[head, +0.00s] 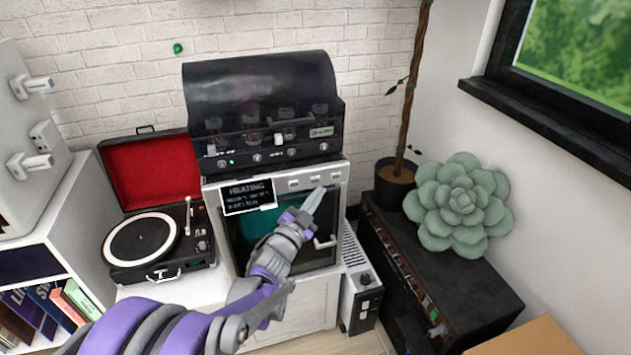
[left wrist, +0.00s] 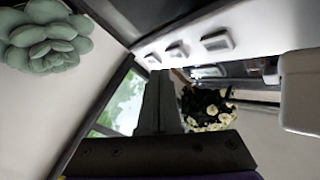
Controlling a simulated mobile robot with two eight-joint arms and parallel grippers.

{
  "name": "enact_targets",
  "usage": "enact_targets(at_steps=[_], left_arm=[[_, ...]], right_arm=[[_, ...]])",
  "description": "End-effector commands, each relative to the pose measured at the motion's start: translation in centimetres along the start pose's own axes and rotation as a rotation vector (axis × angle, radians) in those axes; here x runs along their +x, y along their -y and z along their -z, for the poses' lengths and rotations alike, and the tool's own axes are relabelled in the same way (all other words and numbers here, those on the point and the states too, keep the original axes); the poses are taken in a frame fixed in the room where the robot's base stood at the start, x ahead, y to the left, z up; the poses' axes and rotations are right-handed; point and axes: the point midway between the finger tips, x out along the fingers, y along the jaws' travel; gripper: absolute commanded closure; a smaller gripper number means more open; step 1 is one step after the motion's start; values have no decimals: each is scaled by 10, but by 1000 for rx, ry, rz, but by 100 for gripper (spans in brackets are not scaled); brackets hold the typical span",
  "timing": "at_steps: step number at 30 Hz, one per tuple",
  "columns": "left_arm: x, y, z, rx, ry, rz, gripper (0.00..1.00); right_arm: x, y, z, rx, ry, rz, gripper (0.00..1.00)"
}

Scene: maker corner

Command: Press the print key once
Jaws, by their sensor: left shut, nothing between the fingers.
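A white printer-like machine (head: 333,168) with a dark glass front carries a small screen (head: 248,196) reading "HEATING". Its upper front strip has a row of pale keys, a left one (head: 294,182), a middle one (head: 317,178) and a right one (head: 334,175). Their labels are too small to read, so I cannot tell which is the print key. My left gripper (head: 319,191) is shut and empty, its tips just below the middle and right keys. In the left wrist view the shut fingers (left wrist: 160,75) point towards the strip with the keys (left wrist: 216,41); contact is unclear. My right gripper is not in view.
A dark-hooded machine (head: 262,90) sits on top. An open record player (head: 143,240) stands to the left. A door handle (head: 325,243) juts out below the keys.

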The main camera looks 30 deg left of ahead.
Motion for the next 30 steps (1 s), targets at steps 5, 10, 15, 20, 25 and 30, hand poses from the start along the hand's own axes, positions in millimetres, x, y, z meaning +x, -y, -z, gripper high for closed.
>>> enact_targets(at_steps=[5,10,15,20,25,30], left_arm=[[-14,-10,10,-1,0,-1,100],[-25,-18,19,-1,-1,-1,100],[-33,-24,24,-1,0,-1,100],[-34,-25,25,-1,1,0,100],[-34,-25,25,0,1,0,100],[-34,-25,25,0,1,0,100]], right_arm=[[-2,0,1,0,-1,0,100],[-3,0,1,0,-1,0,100],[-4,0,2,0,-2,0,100],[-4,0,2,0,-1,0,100],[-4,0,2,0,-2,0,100],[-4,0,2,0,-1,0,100]])
